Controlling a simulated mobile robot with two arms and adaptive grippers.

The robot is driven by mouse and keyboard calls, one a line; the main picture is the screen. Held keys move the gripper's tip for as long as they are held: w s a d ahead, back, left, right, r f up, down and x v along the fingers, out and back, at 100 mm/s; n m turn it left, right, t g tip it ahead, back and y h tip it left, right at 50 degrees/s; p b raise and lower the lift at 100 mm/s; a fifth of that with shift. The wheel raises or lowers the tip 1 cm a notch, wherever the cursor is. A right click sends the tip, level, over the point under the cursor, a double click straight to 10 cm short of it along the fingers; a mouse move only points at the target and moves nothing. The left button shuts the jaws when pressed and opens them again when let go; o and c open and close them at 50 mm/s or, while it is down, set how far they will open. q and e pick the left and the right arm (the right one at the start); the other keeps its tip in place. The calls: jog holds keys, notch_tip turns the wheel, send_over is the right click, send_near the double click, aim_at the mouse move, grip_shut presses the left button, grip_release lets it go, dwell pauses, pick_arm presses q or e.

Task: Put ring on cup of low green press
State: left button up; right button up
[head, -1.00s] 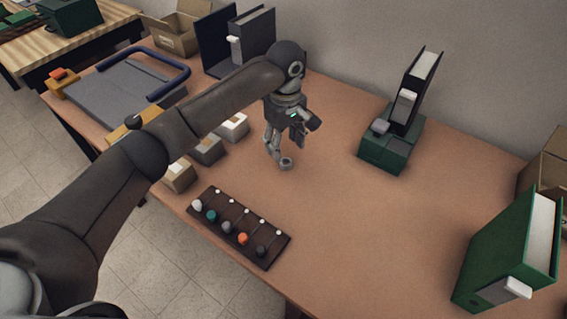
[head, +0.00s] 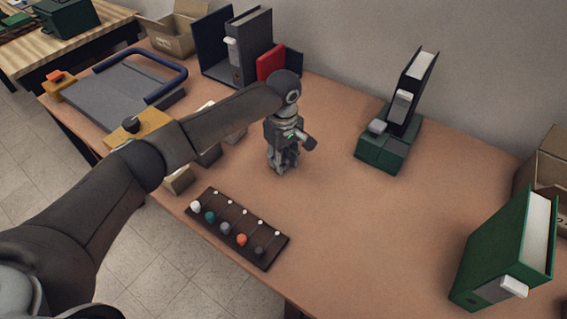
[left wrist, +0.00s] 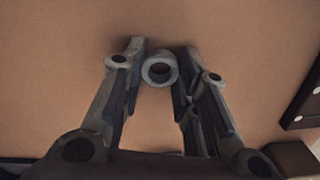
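A small grey ring (left wrist: 159,70) lies on the brown table, between my left gripper's fingertips in the left wrist view. My left gripper (head: 284,170) points down at the middle of the table, its fingers apart on both sides of the ring. A narrow gap seems to show on each side. In the head view the gripper hides the ring. A low green press (head: 381,153) stands to the right, with a small grey block-like piece (head: 378,127) on top. I cannot tell which part is its cup. My right gripper is not in view.
A dark rack (head: 263,250) with several coloured knobs lies in front. A green binder (head: 505,245) stands at right. Dark binders and a red item (head: 271,62) are behind my left arm. Table between gripper and press is clear.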

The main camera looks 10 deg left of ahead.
pick_arm(q)
jog(key=shift+c, duration=0.6)
jog(key=shift+r, duration=0.1)
jog(key=shift+r, duration=0.65)
jog(key=s+d+r+p, duration=0.2)
jog(key=s+r, duration=0.9)
jog(key=s, duration=0.2)
jog(key=shift+s+d+r, duration=0.25)
jog(key=shift+s+d, duration=0.1)
jog(key=shift+s, duration=0.05)
